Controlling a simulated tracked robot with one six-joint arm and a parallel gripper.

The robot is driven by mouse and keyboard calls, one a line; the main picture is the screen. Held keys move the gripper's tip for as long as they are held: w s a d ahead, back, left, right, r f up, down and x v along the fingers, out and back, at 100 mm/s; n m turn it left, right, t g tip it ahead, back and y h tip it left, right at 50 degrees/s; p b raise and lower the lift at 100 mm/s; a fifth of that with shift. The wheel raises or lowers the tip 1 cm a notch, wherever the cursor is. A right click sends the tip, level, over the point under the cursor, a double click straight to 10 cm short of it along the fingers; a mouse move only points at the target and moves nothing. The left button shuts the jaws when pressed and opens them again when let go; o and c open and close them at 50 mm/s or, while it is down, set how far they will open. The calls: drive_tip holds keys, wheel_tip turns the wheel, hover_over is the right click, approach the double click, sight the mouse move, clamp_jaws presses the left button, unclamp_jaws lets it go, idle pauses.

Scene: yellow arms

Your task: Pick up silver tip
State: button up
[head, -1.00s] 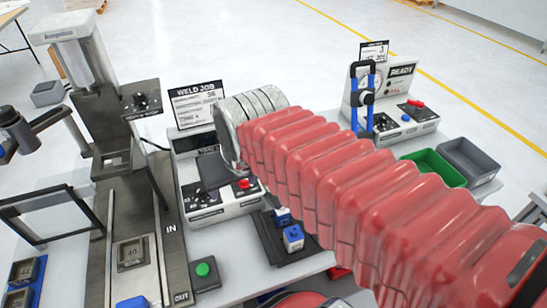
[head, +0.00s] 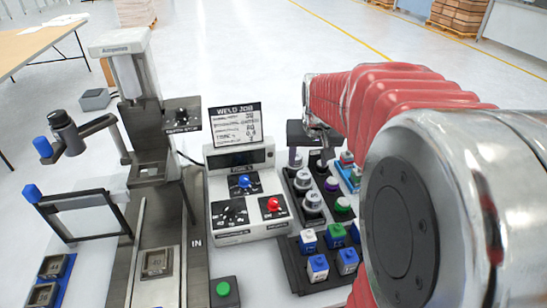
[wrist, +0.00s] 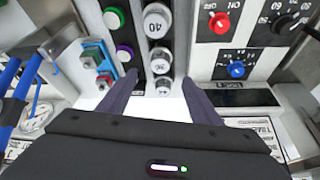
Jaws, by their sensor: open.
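A dark rack (head: 327,218) holds several round silver pieces with numbered tops, such as one marked 40 (wrist: 157,24). A silver piece (head: 303,181) stands in the rack's left row, under my gripper. I cannot tell which one is the silver tip. My gripper (head: 311,160) is over the far end of the rack. In the wrist view my gripper (wrist: 160,82) has its two dark fingers apart, pointing down, with a small silver piece (wrist: 163,86) between them in the picture. I see no contact. The red arm hides part of the rack's right side.
A white welding control box (head: 240,190) with knobs stands left of the rack, its WELD JOB sign (head: 235,125) behind. Blue and green blocks (head: 335,235) stand at the rack's near end.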

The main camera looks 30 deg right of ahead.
sight(304, 176)
drive_tip(key=shift+x, duration=4.3)
drive_tip(key=shift+f, duration=0.1)
drive_tip(key=shift+x, duration=2.55)
drive_tip(key=shift+w, duration=0.1)
drive_tip(key=c, duration=1.2)
